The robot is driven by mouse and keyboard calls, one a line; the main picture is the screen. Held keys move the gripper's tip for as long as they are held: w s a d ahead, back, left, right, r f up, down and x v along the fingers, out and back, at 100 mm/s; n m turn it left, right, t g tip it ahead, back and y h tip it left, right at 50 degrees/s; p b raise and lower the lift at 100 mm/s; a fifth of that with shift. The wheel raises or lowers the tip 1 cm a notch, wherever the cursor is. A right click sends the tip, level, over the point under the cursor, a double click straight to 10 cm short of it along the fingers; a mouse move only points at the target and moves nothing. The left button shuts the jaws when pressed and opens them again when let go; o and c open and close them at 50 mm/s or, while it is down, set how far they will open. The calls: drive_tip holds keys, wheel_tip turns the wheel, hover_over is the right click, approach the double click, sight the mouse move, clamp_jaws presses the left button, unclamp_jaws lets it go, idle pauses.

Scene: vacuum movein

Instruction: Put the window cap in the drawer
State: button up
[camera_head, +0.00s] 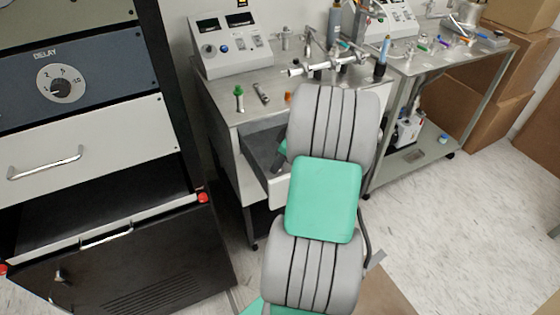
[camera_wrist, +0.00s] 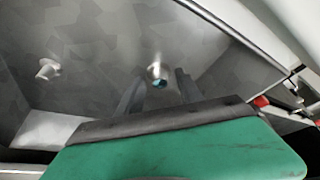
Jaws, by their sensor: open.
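The open drawer (camera_head: 262,143) is a grey metal tray pulled out under the front of the near steel table. My gripper (camera_head: 279,162) is low at this drawer, mostly hidden behind my arm. In the wrist view, my gripper (camera_wrist: 158,82) has its two dark fingers apart, with grey metal around them. A small round silvery cap with a blue-teal centre, apparently the window cap (camera_wrist: 158,73), shows between the fingertips, not gripped. I cannot tell whether it touches the metal. The cap is not visible in the head view.
The steel table (camera_head: 225,98) carries a control box (camera_head: 230,47), a green-topped part (camera_head: 239,97) and metal fittings. A black rack (camera_head: 120,262) with red corner pieces stands close at the left. A second table (camera_head: 420,62) stands at the right. Floor at the lower right is clear.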

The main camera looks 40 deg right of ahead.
drive_tip(key=shift+r, duration=0.1)
drive_tip(key=shift+r, duration=0.25)
drive_tip(key=p+v, duration=0.1)
drive_tip(key=v, duration=1.1)
drive_tip(key=w+a+m+g, duration=0.1)
drive_tip(key=w+a+m, duration=0.15)
drive_tip(key=a, duration=1.65)
drive_tip(key=s+a+f+m+h, duration=0.1)
drive_tip(key=s+a+f, duration=0.2)
drive_tip(key=s+a, duration=0.6)
drive_tip(key=a, duration=0.5)
drive_tip(key=shift+f+m+g+h, duration=0.25)
drive_tip(key=shift+m+g+h, duration=0.1)
drive_tip(key=shift+g+h, duration=0.05)
drive_tip(key=shift+d, duration=0.1)
